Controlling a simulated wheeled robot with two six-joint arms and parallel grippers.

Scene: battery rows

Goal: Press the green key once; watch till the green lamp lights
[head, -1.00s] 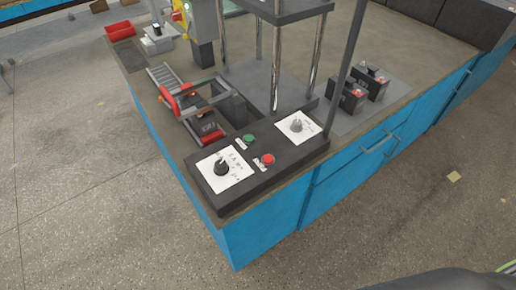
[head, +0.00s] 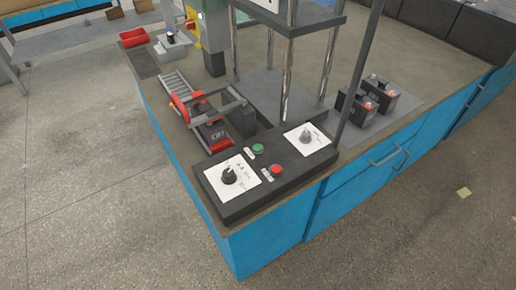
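The dark control box (head: 243,204) sits on the near corner of the blue bench. The green key (head: 258,148) is a small round button on its top, with a red button (head: 276,169) nearer the front edge. A black knob on a white dial plate (head: 246,168) is at the left and a grey knob (head: 306,138) at the right. I cannot make out a lit green lamp in this view. Neither of my grippers shows in the head view, and nothing touches the green key.
Metal posts (head: 328,62) of a press frame rise behind the box. A roller conveyor with a red-and-grey clamp (head: 184,104) lies to its left. Black batteries (head: 376,93) stand on a grey mat at the right. A red tray (head: 133,37) is at the far left. The floor around is clear.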

